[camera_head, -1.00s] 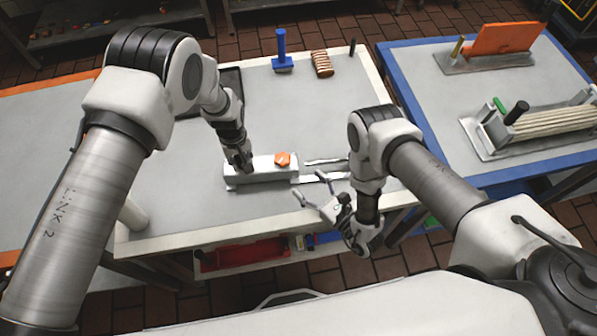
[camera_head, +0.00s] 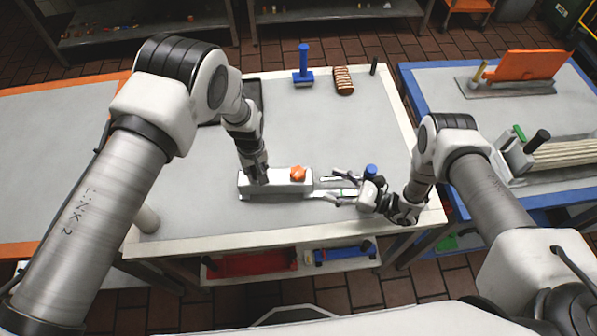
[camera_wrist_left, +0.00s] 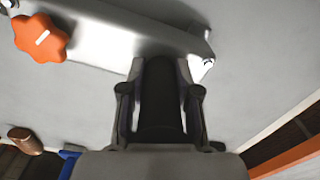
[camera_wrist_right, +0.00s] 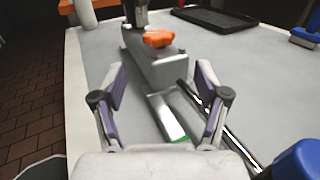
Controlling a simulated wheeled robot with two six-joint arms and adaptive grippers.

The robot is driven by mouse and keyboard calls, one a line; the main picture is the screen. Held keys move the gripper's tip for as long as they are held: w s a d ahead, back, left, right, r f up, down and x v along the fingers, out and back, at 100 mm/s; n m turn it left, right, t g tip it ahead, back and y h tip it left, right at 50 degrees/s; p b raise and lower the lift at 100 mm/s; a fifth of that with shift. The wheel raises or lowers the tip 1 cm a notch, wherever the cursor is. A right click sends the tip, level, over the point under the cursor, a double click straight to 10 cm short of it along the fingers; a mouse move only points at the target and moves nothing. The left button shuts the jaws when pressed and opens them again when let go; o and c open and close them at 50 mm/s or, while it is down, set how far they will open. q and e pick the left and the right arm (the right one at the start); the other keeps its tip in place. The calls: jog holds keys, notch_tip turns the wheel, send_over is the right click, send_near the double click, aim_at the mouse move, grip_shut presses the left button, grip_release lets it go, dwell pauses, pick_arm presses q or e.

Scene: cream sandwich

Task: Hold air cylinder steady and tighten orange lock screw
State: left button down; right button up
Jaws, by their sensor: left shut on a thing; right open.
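The air cylinder is a silver block (camera_head: 272,188) lying on the grey table, with the star-shaped orange lock screw (camera_head: 298,173) on top near its right end. My left gripper (camera_head: 258,177) is shut on the cylinder's left part; in the left wrist view the silver body (camera_wrist_left: 110,35) and the orange screw (camera_wrist_left: 40,38) lie beyond its fingers. My right gripper (camera_head: 336,187) is open and empty, to the right of the cylinder and apart from the screw. The right wrist view shows the screw (camera_wrist_right: 158,38) and cylinder (camera_wrist_right: 155,68) ahead, between the spread fingers.
A blue cap (camera_head: 370,171) is close beside that gripper. A blue-handled stamp (camera_head: 303,70) and a brown ribbed block (camera_head: 343,80) stand at the back. The table's middle is clear.

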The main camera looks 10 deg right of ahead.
aim_at(305, 175)
jog(key=x, duration=1.1)
jog(key=shift+s+a, duration=0.1)
jog(key=c, duration=1.2)
